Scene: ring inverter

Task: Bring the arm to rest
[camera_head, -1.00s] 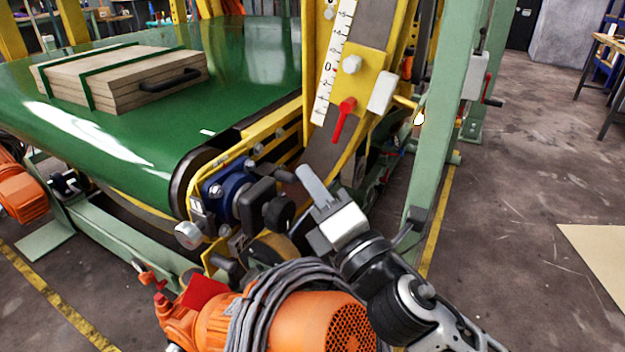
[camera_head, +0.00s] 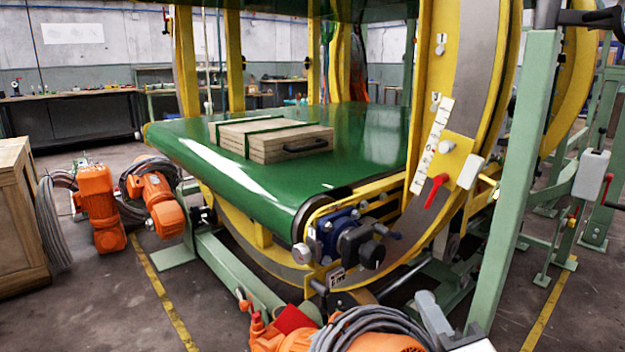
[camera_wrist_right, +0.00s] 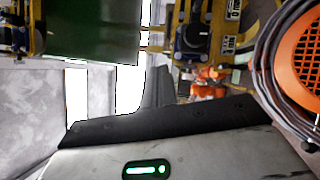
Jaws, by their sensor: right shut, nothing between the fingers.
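My right gripper (camera_head: 427,304) shows at the bottom of the head view, with its grey fingers shut and its white body partly cut off by the lower edge. It is empty. It appears in front of the yellow ring frame, to the right of an orange motor (camera_head: 385,343) with coiled grey cable. In the right wrist view, my dark fingers (camera_wrist_right: 158,88) are together, with the pale gripper body and a green light below. My left gripper is not in view.
The green conveyor belt (camera_head: 365,130) carries a strapped wooden bundle (camera_head: 270,140). A red lever (camera_head: 436,190) sits on the yellow ring frame (camera_head: 440,110). A green post (camera_head: 515,190) stands right of the gripper. A wooden crate (camera_head: 18,225) stands at far left.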

